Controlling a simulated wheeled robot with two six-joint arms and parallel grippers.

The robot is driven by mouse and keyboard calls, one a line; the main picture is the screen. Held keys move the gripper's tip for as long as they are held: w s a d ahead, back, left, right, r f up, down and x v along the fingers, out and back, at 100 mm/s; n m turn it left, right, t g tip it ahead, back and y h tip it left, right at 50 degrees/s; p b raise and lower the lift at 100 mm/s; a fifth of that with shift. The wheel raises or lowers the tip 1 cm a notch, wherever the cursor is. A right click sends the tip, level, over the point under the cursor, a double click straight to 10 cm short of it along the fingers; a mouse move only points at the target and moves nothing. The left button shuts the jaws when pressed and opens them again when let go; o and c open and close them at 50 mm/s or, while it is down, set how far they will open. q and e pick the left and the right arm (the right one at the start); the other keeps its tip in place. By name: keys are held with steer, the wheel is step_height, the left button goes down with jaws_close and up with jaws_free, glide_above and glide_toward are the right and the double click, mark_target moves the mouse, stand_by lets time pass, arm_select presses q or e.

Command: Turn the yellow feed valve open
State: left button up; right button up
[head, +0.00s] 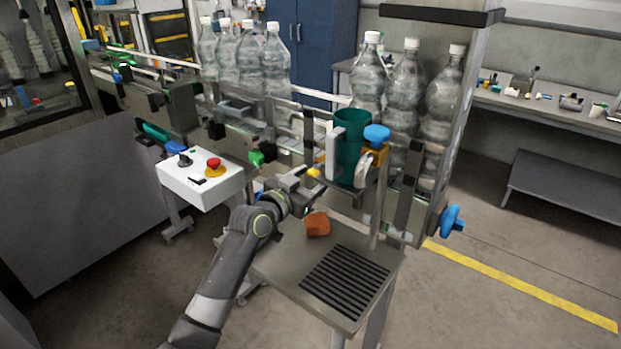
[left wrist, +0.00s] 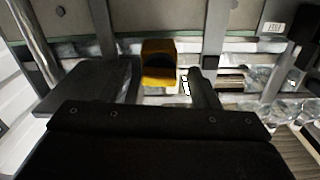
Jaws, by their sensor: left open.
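The yellow feed valve (head: 314,173) shows in the head view as a small yellow piece just beyond my left gripper (head: 303,183), low on the labeller's front. In the left wrist view the yellow piece (left wrist: 158,50) has a dark hollow in its face and lies between the two dark fingers of my left gripper (left wrist: 165,88), ahead of them. The fingers are spread, with a gap on each side of the yellow piece. I cannot tell how far the valve is turned. My right gripper is in neither view.
A teal cylinder (head: 351,140) with a blue knob (head: 377,132) stands above and right of the valve. An orange-brown block (head: 317,224) lies on the small table (head: 275,262). A white control box (head: 205,190) with a red button stands left. Several clear bottles (head: 404,95) line the conveyor.

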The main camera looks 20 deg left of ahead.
arm_select(q)
steer(key=shift+c, duration=0.5)
steer(key=c, duration=0.9)
steer(key=shift+n+p, duration=0.3)
steer(key=shift+n, duration=0.5)
steer(key=o, duration=1)
steer(key=shift+s, duration=0.1)
